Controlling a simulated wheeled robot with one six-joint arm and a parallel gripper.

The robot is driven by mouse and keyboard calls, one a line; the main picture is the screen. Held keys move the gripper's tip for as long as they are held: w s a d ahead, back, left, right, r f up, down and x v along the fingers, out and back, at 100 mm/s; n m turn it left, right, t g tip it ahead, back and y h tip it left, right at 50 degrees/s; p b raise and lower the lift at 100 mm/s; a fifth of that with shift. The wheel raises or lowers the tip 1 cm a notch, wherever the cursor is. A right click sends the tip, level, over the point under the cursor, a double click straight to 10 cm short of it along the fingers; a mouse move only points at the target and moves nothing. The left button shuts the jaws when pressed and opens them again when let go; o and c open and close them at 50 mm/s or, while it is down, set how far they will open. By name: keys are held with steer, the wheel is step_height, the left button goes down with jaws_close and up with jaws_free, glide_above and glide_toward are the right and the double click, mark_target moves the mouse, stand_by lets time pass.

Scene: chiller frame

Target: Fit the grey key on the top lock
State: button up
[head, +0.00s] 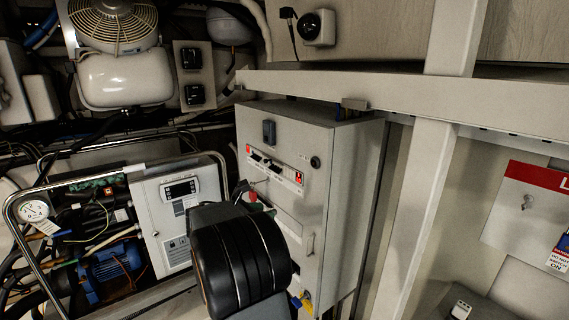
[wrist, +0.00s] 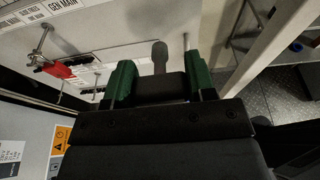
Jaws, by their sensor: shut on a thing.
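My gripper (wrist: 158,82) has green fingers on either side of a grey key (wrist: 160,55) and is shut on it. The key's rounded dark-grey end sticks out past the fingers, pointing away from the wrist. In the head view my black forearm hides most of the gripper and the key, in front of the grey cabinet (head: 345,190). A round black lock (head: 315,162) sits high on the cabinet's front, near its right edge; it seems to be the top lock. It lies up and right of my arm, apart from it. I cannot identify it in the wrist view.
In the wrist view a red part (wrist: 58,69) stands out left of the fingers. A compressor frame (head: 110,235) stands left; a pale post (head: 420,215) rises right.

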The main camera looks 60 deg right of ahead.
mark_target(313, 163)
steer(key=s+d+r+g+h+p, duration=0.1)
steer(key=s+d+r, duration=0.3)
steer(key=r, duration=0.8)
steer(key=shift+s+d+r+h+p, duration=0.2)
steer(key=shift+s+r+h+p, duration=0.25)
steer(key=shift+h, duration=0.45)
steer(key=shift+x, duration=2.9)
steer(key=shift+s+d+p, duration=0.15)
steer(key=shift+d+p, duration=0.15)
steer(key=shift+d, duration=0.2)
steer(key=o, duration=0.9)
steer(key=shift+o, duration=0.2)
